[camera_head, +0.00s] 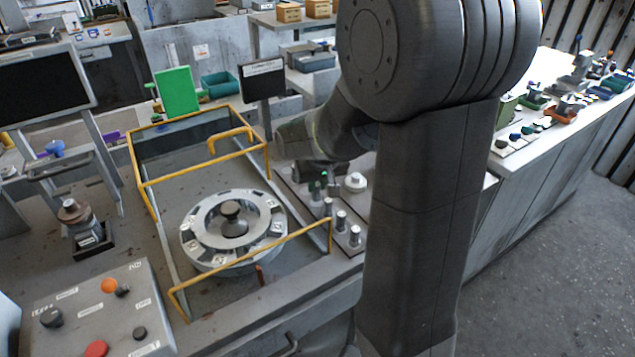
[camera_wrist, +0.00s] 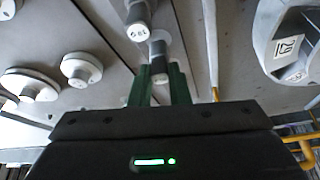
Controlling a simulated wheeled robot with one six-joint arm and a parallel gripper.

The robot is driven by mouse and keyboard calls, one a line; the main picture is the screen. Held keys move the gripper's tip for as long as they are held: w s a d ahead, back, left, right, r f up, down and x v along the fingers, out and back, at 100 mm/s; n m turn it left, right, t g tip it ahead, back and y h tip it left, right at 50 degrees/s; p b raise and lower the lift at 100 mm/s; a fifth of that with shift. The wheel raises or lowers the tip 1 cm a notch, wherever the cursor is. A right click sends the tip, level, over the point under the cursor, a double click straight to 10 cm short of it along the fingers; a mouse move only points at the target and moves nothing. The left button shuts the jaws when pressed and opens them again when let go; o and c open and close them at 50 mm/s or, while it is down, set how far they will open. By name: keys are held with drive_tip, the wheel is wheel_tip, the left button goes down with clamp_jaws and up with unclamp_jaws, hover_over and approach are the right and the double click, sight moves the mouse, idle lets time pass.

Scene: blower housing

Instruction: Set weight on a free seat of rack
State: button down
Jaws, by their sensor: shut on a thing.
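My gripper (camera_wrist: 160,85) points down over the grey rack plate, its green fingers shut on a small grey cylindrical weight (camera_wrist: 158,62). In the head view my gripper (camera_head: 322,186) is small and partly hidden by my arm, and the held weight is hard to make out there. The rack (camera_head: 296,205) is a flat plate on the bench right of the yellow-railed enclosure. Several metal cylinder weights stand on it, such as one in front (camera_head: 355,236); a marked weight (camera_wrist: 138,30) is close beside the held one in the wrist view. I cannot tell which seat is free.
White knobbed discs (camera_wrist: 80,68) sit left in the wrist view; one (camera_head: 355,182) shows behind the weights in the head view. A yellow rail (camera_head: 250,262) and a round slotted fixture (camera_head: 233,230) stand left of the rack. A button box (camera_head: 100,312) is at front left.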

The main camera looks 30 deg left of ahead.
drive_tip(key=shift+f, duration=0.15)
drive_tip(key=shift+f+b, duration=0.35)
drive_tip(key=shift+b, duration=0.1)
idle(0.3)
drive_tip(key=c, duration=1.3)
unclamp_jaws()
drive_tip(key=shift+r, duration=0.1)
drive_tip(key=shift+r+p, duration=2.8)
drive_tip(key=shift+r, duration=0.9)
drive_tip(key=shift+f, duration=0.1)
drive_tip(key=shift+f+b, duration=2.7)
drive_tip(key=shift+f, duration=0.85)
